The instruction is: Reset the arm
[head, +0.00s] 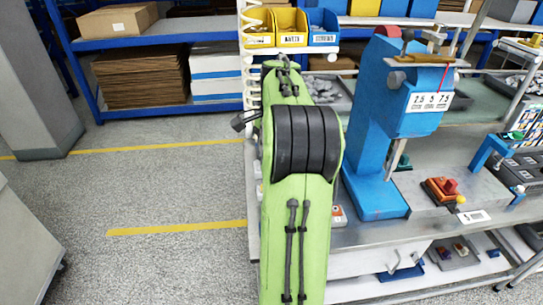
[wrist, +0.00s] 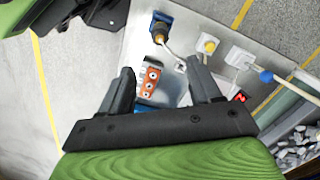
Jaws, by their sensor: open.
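My gripper (wrist: 160,67) shows in the wrist view with its two dark fingers spread apart and nothing held between them. Beyond the fingers is a grey panel or bench surface (wrist: 185,72). An orange block (wrist: 150,80) with several white round spots shows in the gap between the fingers, apart from them as far as I can tell. In the head view my green arm stretches up the middle of the picture, and its links hide my gripper there.
The wrist view also shows a blue lever unit (wrist: 161,24), a yellow button (wrist: 209,46) and a blue-knobbed lever (wrist: 265,76). In the head view a tall blue press (head: 372,130) stands right of my arm on the workbench (head: 440,215). Open floor (head: 160,190) lies left.

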